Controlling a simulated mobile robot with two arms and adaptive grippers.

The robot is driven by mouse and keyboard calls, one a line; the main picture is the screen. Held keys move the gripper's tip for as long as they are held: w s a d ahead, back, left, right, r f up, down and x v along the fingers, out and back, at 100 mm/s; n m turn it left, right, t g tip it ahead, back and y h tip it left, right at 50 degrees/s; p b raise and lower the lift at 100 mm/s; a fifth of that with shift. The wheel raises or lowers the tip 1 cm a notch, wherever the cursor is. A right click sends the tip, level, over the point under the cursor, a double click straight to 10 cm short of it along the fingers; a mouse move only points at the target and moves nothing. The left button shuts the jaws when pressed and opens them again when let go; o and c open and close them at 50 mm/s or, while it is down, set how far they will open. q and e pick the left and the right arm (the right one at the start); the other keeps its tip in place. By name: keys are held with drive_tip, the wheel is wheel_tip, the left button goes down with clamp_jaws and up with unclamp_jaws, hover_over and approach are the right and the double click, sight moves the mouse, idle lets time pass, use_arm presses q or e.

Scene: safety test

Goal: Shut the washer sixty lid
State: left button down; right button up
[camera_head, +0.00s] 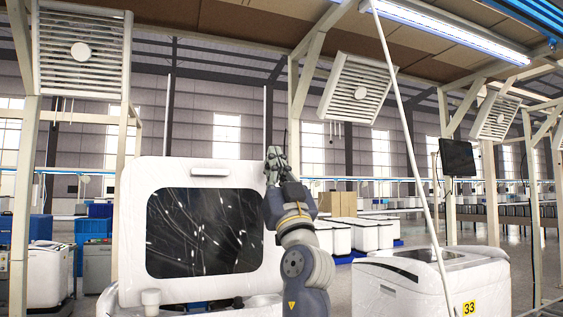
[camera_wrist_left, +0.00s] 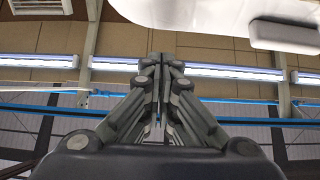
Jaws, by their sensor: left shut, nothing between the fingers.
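The washer lid (camera_head: 133,215) stands raised, nearly upright, on a white washer in the head view. It is white with a dark window (camera_head: 205,232) and a small handle-like block (camera_head: 209,171) near its top edge. The washer body (camera_head: 180,290) shows only in part below; no number is visible on it. My left gripper (camera_head: 274,152) is shut and empty, pointing up beside the lid's upper right edge; I cannot tell whether it touches. In the left wrist view its fingertips (camera_wrist_left: 161,60) meet, and a white panel (camera_wrist_left: 205,14), likely the lid, fills the upper right. My right gripper is out of view.
Another white washer (camera_head: 420,280) marked 33 stands at the right, with a slanting pale pole (camera_head: 412,150) in front of it. Several white washers (camera_head: 370,235) and cardboard boxes (camera_head: 337,204) are behind. A dark monitor (camera_head: 458,157) hangs at the right. Frame posts stand around.

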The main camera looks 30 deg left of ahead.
use_arm(q)
drive_tip(key=shift+w+a+f+p, duration=0.1)
drive_tip(key=shift+w+a+p, duration=0.2)
drive_tip(key=shift+w+a, duration=0.6)
drive_tip(key=shift+s, duration=0.1)
